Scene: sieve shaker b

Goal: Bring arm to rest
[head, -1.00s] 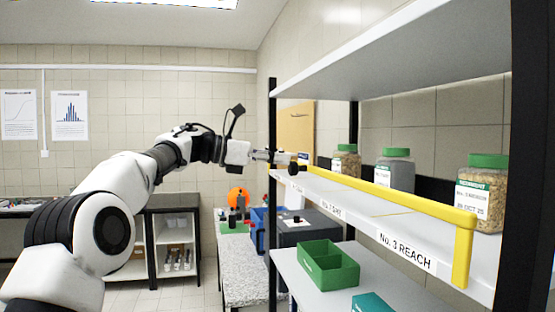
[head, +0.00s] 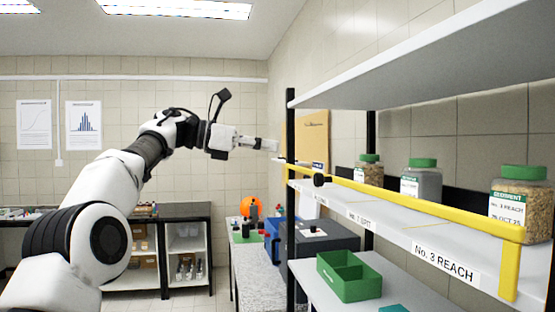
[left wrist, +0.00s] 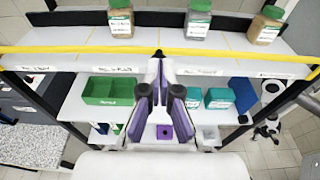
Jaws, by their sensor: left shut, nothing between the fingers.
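My left arm (head: 105,185) reaches in from the left in the head view. My left gripper (head: 268,145) is shut and empty, pointing right near the left end of the shelf rack, above the yellow rail (head: 430,202). In the left wrist view the shut gripper (left wrist: 158,62) points toward the shelf front, with the yellow rail running across behind its tips. I cannot tell the exact gap to the rail. My right gripper is not in view.
Jars with green lids (head: 520,205) stand on the labelled shelf (head: 395,228). A green divided bin (head: 348,276) sits on the lower shelf. A black rack post (head: 291,200) stands close to the gripper. A bench with an orange round object (head: 250,206) is behind. Open air lies left of the rack.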

